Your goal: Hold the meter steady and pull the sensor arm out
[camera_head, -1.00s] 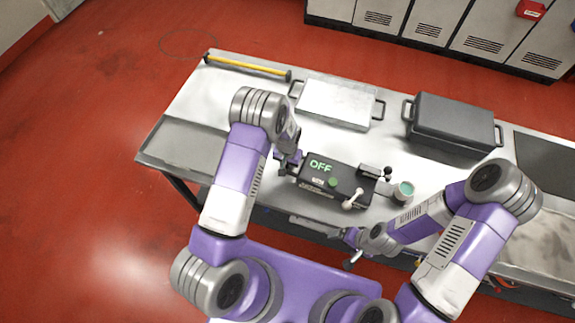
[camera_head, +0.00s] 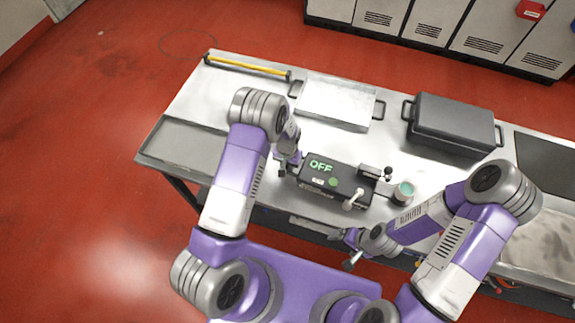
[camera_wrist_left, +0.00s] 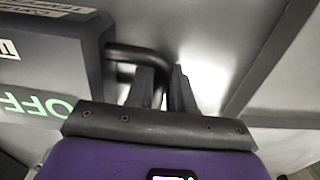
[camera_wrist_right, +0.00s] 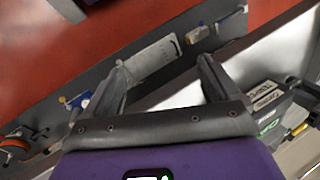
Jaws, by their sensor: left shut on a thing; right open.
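The meter (camera_head: 335,187) is a dark box with a green OFF display, flat on the steel bench. My left gripper (camera_wrist_left: 163,84) is shut on the dark bent handle (camera_wrist_left: 135,55) at the meter's left end. At the meter's right end are a grey bar with dark knobs (camera_head: 376,173) and a pale-tipped lever (camera_head: 353,200); I cannot tell which is the sensor arm. My right gripper (camera_wrist_right: 160,80) is open and empty, in front of the bench's near edge, apart from the meter. The meter's end also shows in the right wrist view (camera_wrist_right: 268,100).
Behind are a pale tray (camera_head: 335,103) with handles, a dark lidded case (camera_head: 453,122) and a yellow bar (camera_head: 247,67).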

